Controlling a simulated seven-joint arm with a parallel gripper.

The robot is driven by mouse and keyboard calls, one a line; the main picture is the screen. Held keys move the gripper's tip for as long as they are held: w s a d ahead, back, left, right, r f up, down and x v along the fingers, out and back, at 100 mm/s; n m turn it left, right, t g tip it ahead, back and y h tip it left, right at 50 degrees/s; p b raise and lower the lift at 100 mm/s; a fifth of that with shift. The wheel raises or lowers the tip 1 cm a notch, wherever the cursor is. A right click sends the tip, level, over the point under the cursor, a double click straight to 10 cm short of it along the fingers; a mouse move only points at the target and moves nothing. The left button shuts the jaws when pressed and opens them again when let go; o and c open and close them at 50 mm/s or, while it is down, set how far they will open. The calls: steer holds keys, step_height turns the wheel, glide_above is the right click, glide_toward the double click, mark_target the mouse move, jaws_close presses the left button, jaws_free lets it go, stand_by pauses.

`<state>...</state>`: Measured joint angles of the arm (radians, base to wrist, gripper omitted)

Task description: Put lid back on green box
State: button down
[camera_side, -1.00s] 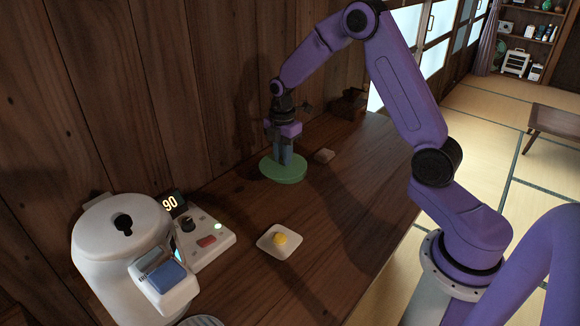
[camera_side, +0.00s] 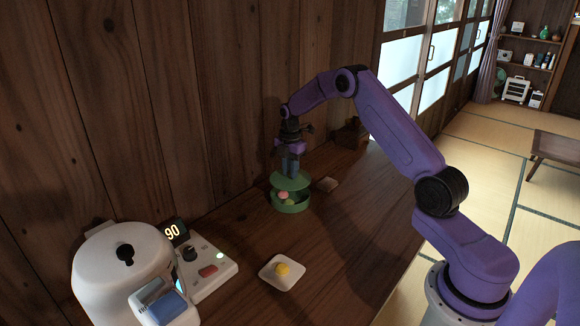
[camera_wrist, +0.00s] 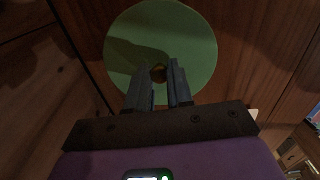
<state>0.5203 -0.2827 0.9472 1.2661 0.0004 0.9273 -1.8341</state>
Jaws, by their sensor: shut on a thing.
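The round green lid (camera_side: 283,183) hangs from my gripper (camera_side: 290,172), which is shut on its small knob. In the wrist view the lid (camera_wrist: 190,35) shows as a flat green disc, with the knob (camera_wrist: 158,72) between the fingertips (camera_wrist: 160,66). The green box (camera_side: 291,208) stands on the wooden counter below the lid. There is a gap between lid and box, and a pink ball (camera_side: 283,194) and a greenish ball show inside. The lid looks roughly level. The wrist view does not show the box, which the lid hides.
In front are a white dish (camera_side: 282,272) with a yellow ball, a control panel (camera_side: 207,268) and a white appliance (camera_side: 122,262). The wooden wall stands close at the left.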

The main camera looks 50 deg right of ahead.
mark_target(290, 181)
steer(key=shift+f, duration=2.3)
steer(key=shift+f, duration=0.2)
stand_by(0.3)
steer(key=shift+c, duration=2.3)
jaws_free()
steer(key=shift+r, duration=0.1)
steer(key=shift+r, duration=3.45)
steer(key=shift+c, duration=0.2)
